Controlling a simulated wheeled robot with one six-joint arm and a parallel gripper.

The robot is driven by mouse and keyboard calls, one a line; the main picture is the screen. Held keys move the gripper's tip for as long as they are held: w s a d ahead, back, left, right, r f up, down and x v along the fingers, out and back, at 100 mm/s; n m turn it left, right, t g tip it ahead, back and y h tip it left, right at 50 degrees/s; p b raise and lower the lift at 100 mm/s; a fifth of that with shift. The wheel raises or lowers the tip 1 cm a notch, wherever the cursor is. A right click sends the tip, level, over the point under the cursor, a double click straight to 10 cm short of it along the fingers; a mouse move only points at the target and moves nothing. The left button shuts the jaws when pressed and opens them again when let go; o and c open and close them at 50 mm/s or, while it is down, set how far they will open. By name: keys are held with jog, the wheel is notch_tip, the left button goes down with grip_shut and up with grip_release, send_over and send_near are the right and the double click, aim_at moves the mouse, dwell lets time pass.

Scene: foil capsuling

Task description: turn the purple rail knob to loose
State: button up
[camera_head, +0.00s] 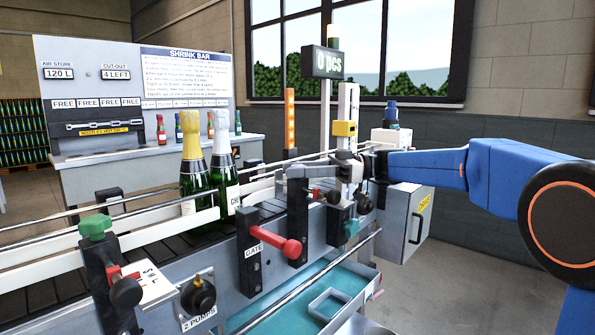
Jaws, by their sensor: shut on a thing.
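My gripper (366,165) is at the end of the blue arm, which reaches in from the right. It is at the far right part of the conveyor, beside a pale upright post with a yellow block. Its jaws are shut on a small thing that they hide. I see no clearly purple knob, so I cannot tell whether this thing is the purple rail knob or how it is turned. A green knob (95,227) tops a black post at the near left. A teal knob (351,228) sits low, below my gripper.
Two foil-topped bottles, one gold (192,160) and one white (222,170), stand on the conveyor between rails. A red gate lever (288,247) and black post (298,215) stick out in front. A teal tray (330,302) lies below. A grey cabinet (405,225) stands under my arm.

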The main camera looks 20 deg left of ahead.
jog(key=shift+n+g+h, duration=1)
jog(key=shift+n+g, duration=0.1)
jog(key=shift+g, duration=0.3)
jog(key=o, duration=1)
jog(key=shift+o, duration=0.2)
